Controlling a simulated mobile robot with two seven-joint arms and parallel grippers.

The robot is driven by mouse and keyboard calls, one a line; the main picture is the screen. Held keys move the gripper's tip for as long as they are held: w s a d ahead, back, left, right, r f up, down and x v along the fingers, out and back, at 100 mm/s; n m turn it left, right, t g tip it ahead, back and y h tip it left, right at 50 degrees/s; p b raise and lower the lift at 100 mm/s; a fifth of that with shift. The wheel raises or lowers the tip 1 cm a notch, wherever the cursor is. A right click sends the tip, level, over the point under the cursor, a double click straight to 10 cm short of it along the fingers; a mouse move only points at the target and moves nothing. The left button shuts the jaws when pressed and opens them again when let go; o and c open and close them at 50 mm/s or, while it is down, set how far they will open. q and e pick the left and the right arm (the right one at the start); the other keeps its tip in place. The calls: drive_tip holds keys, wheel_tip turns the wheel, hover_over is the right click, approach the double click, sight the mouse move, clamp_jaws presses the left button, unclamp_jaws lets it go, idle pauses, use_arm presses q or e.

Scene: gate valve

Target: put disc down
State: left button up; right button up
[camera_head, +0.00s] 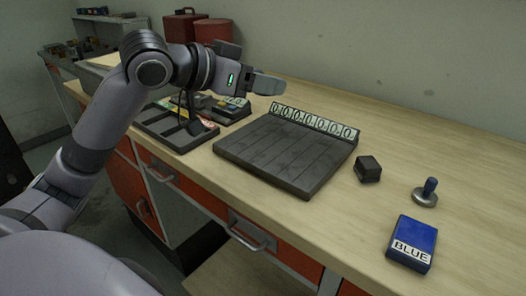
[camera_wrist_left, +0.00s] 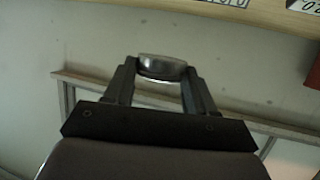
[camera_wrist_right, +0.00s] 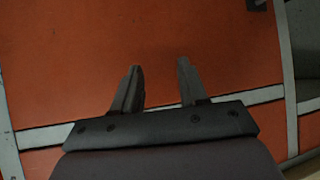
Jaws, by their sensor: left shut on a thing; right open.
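A round, shiny metal disc (camera_wrist_left: 162,68) shows in the left wrist view between the two fingertips of my left gripper (camera_wrist_left: 160,76), which is shut on it. In the head view my left gripper (camera_head: 268,85) is raised above the back part of the bench, behind the dark grooved tray; I cannot make out the disc clearly there. My right gripper (camera_wrist_right: 158,82) shows only in the right wrist view. It is open and empty, in front of an orange cabinet front.
The dark grooved tray (camera_head: 283,150) with a row of 0 labels sits on the wooden bench (camera_head: 460,160). Right of it are a black block (camera_head: 368,168), a metal piece with a blue knob (camera_head: 427,193) and a blue box marked BLUE (camera_head: 412,244). A divided rack (camera_head: 172,130) stands left.

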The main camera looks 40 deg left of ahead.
sight(260, 159)
use_arm(q)
wheel_tip(260, 159, down, 13)
drive_tip(key=b, duration=0.3)
drive_tip(key=shift+f, duration=0.55)
drive_tip(key=shift+f, duration=0.15)
drive_tip(key=o, duration=1.3)
